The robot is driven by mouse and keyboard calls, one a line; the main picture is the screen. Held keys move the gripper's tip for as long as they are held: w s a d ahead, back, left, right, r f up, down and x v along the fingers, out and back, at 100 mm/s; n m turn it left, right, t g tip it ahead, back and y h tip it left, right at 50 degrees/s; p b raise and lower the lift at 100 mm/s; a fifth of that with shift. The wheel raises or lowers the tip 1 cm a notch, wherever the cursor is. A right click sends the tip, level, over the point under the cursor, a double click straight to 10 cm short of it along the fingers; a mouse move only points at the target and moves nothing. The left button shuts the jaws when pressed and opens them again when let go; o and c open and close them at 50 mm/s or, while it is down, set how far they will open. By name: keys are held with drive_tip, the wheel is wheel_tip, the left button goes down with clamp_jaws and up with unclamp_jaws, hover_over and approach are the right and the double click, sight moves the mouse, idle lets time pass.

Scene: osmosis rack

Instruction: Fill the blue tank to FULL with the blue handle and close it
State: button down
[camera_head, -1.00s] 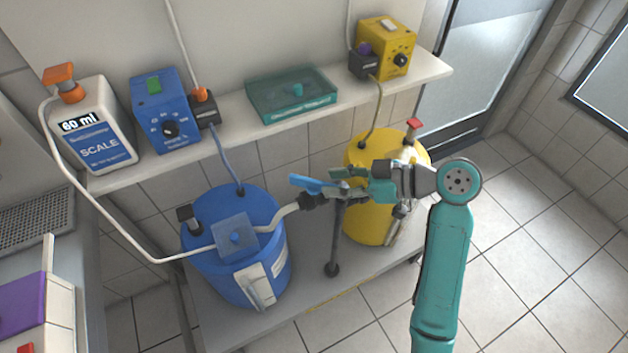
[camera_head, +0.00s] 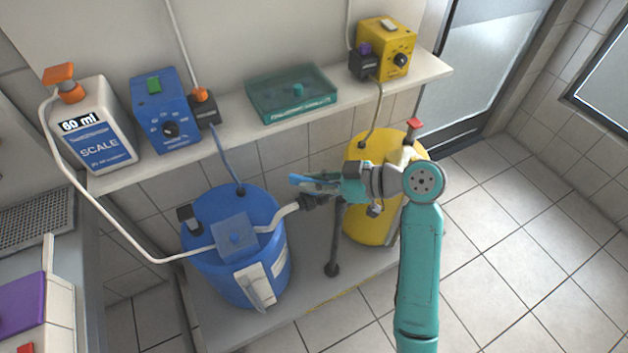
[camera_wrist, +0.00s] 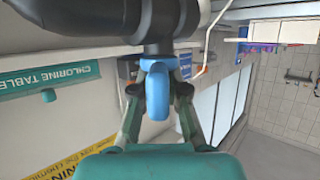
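The blue tank (camera_head: 215,270) stands upright at the lower left, with a pale pipe leading from its top to a dark valve (camera_head: 312,202). The valve's blue handle (camera_head: 303,180) sticks out to the left, level or nearly so. My gripper (camera_head: 325,184) is at the handle, reaching in from the right. In the wrist view the blue handle (camera_wrist: 157,95) lies between my two fingers (camera_wrist: 158,75), which appear closed against its sides below the dark pipe. The tank's level cannot be read.
A yellow tank (camera_head: 365,225) stands behind my arm. A dark upright post (camera_head: 333,245) stands between the tanks.

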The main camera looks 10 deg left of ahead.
drive_tip(key=shift+m+t, duration=0.4)
drive_tip(key=m+t+h, duration=0.2)
drive_tip(key=m+t, duration=0.2)
drive_tip(key=t, duration=0.1)
drive_tip(key=shift+s+m, duration=0.1)
drive_tip(key=shift+m, duration=0.2)
drive_tip(key=m+t+h, duration=0.3)
drive_tip(key=m+h, duration=0.1)
drive_tip(key=shift+m+t+h, duration=0.3)
drive_tip(key=shift+m, duration=0.1)
drive_tip(key=c, duration=1.2)
unclamp_jaws()
drive_tip(key=shift+h, duration=0.3)
